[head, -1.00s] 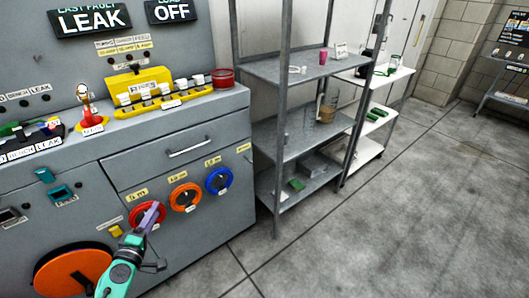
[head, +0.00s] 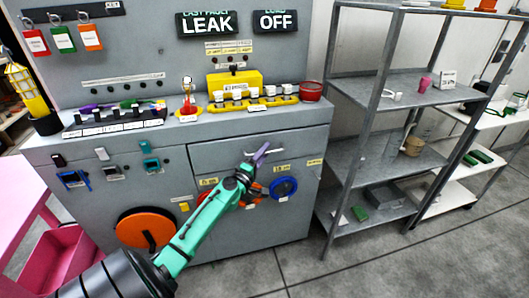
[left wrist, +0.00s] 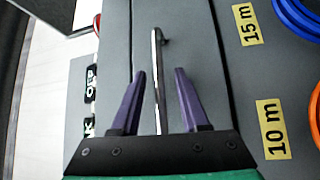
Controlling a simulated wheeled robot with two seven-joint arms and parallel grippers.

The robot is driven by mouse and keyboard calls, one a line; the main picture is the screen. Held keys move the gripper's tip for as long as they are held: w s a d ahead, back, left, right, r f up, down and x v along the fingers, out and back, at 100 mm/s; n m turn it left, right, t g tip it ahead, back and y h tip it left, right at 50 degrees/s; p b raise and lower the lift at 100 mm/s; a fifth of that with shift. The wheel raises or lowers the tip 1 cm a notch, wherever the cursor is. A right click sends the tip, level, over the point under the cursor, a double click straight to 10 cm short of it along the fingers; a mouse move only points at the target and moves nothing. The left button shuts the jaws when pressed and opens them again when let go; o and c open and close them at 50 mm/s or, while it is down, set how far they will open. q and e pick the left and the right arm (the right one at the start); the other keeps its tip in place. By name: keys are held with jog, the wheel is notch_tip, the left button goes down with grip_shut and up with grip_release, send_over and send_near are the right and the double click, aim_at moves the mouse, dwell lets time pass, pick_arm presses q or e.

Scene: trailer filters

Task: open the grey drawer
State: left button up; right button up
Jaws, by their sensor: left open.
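The grey drawer (head: 225,158) is shut in the front of the grey cabinet, below the worktop. Its light metal bar handle (head: 272,150) sits across the front. My left gripper (head: 260,154) is at the handle's left part. In the left wrist view the handle (left wrist: 158,85) runs between the two purple fingers of the left gripper (left wrist: 160,95), which are open with a gap on each side of it. My right gripper is not in view.
Blue (head: 284,188) and orange hose reels are below the drawer, partly behind my arm. A large orange disc (head: 146,228) is lower left. A grey metal shelf (head: 395,150) stands to the right. Open floor (head: 390,265) lies in front of it.

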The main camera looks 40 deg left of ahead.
pick_arm(q)
grip_shut()
dwell(1.4)
